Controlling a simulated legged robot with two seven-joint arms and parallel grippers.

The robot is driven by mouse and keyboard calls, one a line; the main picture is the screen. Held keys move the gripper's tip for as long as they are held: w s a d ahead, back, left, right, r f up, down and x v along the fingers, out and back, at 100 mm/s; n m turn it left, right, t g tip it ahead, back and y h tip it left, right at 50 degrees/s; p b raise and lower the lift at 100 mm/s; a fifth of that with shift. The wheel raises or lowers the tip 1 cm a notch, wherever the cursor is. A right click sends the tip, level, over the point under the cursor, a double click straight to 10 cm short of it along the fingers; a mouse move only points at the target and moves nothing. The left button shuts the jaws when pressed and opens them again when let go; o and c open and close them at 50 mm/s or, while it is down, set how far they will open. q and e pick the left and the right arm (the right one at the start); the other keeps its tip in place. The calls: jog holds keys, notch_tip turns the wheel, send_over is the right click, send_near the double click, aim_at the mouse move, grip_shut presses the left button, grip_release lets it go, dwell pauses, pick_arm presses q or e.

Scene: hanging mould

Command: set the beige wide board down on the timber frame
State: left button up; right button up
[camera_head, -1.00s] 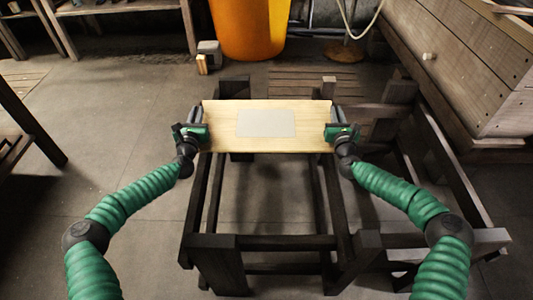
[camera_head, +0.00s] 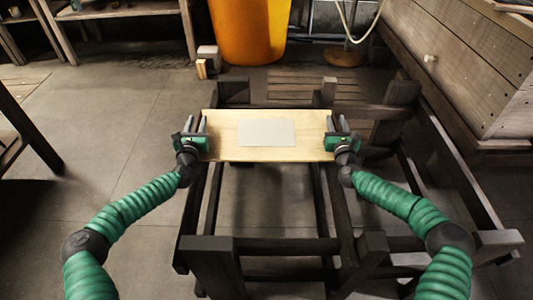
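The beige wide board (camera_head: 226,147) with a pale grey rectangle on its face spans between my two grippers, over the far part of the dark timber frame (camera_head: 285,245). My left gripper (camera_head: 197,128) is at the board's left end, with its fingers on either side of that end. My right gripper (camera_head: 336,127) is at the right end in the same way. Both look closed on the board's ends, though the finger contact is small in the picture. The board hides part of the frame beneath it, and I cannot tell whether it touches the rails.
A wooden crate-like structure (camera_head: 460,70) stands at the right, beside the frame. An orange barrel (camera_head: 248,30) and a small pale block (camera_head: 208,54) are behind. A wooden bench (camera_head: 120,12) is at the back left. The floor left of the frame is clear.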

pick_arm(q)
jog(key=s, duration=1.1)
jog(key=shift+s+f, duration=0.1)
jog(key=shift+s, duration=0.35)
pick_arm(e)
jog(key=shift+s, duration=0.2)
jog(key=s, duration=0.7)
